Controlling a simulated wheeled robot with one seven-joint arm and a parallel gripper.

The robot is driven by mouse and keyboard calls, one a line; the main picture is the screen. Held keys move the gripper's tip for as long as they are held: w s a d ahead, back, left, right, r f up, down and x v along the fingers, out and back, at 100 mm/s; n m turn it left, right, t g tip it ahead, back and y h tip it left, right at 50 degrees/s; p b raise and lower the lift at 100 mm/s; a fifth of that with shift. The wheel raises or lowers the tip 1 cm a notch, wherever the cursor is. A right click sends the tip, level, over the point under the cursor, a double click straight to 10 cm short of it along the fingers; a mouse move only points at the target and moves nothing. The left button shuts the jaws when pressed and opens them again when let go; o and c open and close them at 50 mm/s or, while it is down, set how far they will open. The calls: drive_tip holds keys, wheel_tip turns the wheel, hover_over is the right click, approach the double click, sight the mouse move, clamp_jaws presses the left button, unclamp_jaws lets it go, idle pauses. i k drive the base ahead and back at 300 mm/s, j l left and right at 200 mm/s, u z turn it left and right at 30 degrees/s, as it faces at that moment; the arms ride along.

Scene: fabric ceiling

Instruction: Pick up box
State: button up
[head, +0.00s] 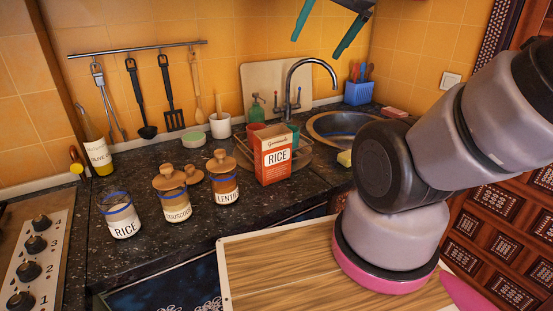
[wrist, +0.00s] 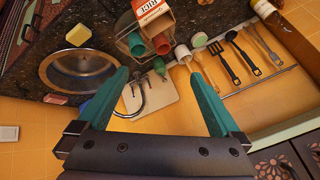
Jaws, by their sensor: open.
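The box, a red-orange carton labelled RICE (head: 272,155), stands upright on the dark counter, in front of the dish rack. In the wrist view, its upper part, cut by the edge, shows at the top (wrist: 152,10). My gripper (head: 316,47) has teal fingers and hangs high at the top of the head view, well above the box and apart from it. In the wrist view, my gripper (wrist: 160,73) is open with nothing between its fingers. The head view cuts off most of the gripper's body.
Glass jars labelled RICE (head: 122,218), couscous (head: 176,212) and lentils (head: 226,190) stand left of the box. Behind it are a dish rack (head: 243,150) with cups and a tap (head: 290,80); the sink (head: 340,124) is right. A wooden surface (head: 275,275) lies in front.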

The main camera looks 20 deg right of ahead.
sight(272, 146)
drive_tip(key=k+j+z, duration=0.2)
drive_tip(key=j, duration=0.2)
drive_tip(key=k+j+z, duration=0.2)
drive_tip(key=j, duration=0.2)
drive_tip(key=k+j+z, duration=0.2)
drive_tip(key=j, duration=0.2)
drive_tip(key=i, duration=0.05)
